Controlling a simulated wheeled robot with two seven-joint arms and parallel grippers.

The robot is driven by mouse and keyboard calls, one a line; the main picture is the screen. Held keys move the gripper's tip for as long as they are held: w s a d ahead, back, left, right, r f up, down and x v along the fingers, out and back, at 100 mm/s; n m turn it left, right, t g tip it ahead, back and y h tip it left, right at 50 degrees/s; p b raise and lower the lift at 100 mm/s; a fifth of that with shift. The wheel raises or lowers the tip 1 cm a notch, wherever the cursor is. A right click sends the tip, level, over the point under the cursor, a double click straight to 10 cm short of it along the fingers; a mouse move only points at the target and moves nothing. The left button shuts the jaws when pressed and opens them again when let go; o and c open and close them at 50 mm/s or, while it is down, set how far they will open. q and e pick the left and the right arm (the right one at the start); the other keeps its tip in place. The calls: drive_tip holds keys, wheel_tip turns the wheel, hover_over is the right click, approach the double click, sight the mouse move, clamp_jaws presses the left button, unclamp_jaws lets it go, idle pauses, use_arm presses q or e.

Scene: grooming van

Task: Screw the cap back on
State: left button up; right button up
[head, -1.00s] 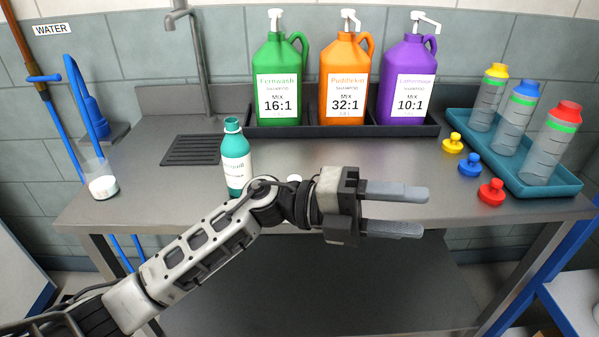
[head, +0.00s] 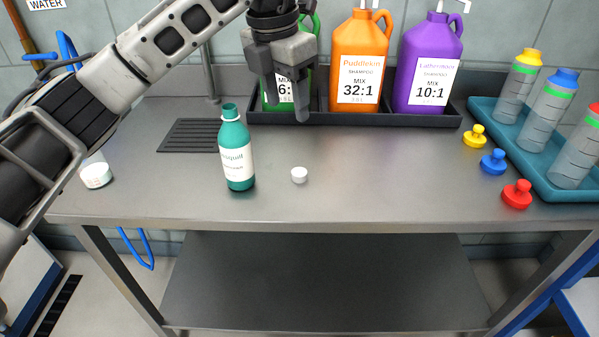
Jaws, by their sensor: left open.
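A small white cap (head: 299,175) lies on the steel bench, a little right of the teal bottle. The teal bottle (head: 237,158) with a white label stands upright, its neck uncovered at the top. My left gripper (head: 290,100) is open and empty, pointing down above the back of the bench, in front of the green jug. It is higher than the cap and apart from it. My right gripper is not in view.
Green (head: 270,95), orange (head: 357,60) and purple (head: 428,62) jugs stand in a dark tray (head: 390,119) at the back. A teal tray (head: 482,117) holds measuring bottles at right, with yellow, blue and red stoppers beside it. The bench (head: 380,175) middle is clear.

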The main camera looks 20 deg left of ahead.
use_arm(q)
hover_over(299, 171)
drive_tip(key=s, duration=0.1)
drive_tip(key=f, duration=1)
drive_tip(key=shift+s+a+f+p, duration=0.2)
drive_tip(key=shift+f+p, duration=0.05)
drive_tip(key=shift+p, duration=0.1)
drive_tip(key=shift+w+d+f+p, duration=0.1)
drive_tip(key=shift+w+f+p, duration=0.1)
drive_tip(key=shift+f, duration=0.65)
drive_tip(key=shift+w+d+f+p, duration=0.1)
drive_tip(key=shift+w+f+p, duration=0.05)
drive_tip(key=shift+f, duration=0.75)
drive_tip(key=shift+w+f+p, duration=0.15)
drive_tip(key=shift+w+f, duration=0.05)
drive_tip(key=shift+f, duration=0.65)
drive_tip(key=c, duration=1)
